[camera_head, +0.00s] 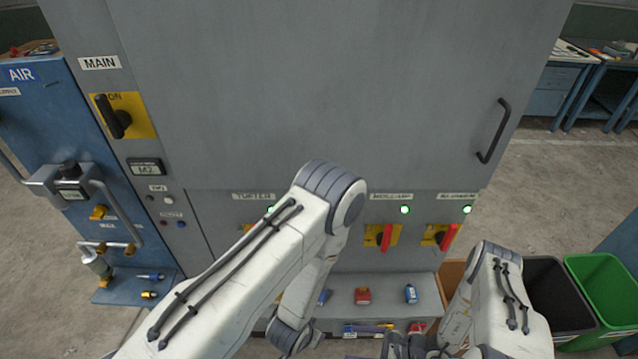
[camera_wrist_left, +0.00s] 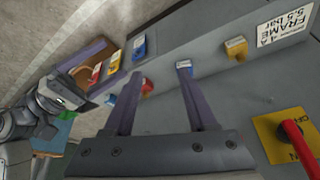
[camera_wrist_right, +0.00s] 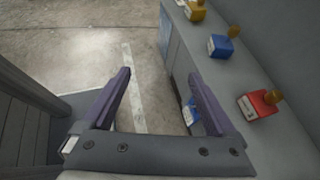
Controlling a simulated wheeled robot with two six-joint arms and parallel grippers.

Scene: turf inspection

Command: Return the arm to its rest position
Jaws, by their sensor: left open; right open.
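My left arm reaches across the middle of the head view, its elbow in front of the cabinet and its forearm bent downward; its gripper is hard to make out there. In the left wrist view my left gripper (camera_wrist_left: 157,80) is open, with nothing between its two fingers. My right arm is bent at the lower right of the head view. In the right wrist view my right gripper (camera_wrist_right: 160,78) is open and empty, over the floor beside a grey ledge (camera_wrist_right: 235,75). Part of my right arm also shows at the left of the left wrist view.
The grey cabinet (camera_head: 330,90) stands close in front, with red-handled switches (camera_head: 385,237) (camera_head: 447,236). A red padlock-like block (camera_head: 363,296) and a blue one (camera_head: 411,293) sit on its ledge. Black (camera_head: 560,290) and green (camera_head: 604,285) bins stand right. Floor is open at far right.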

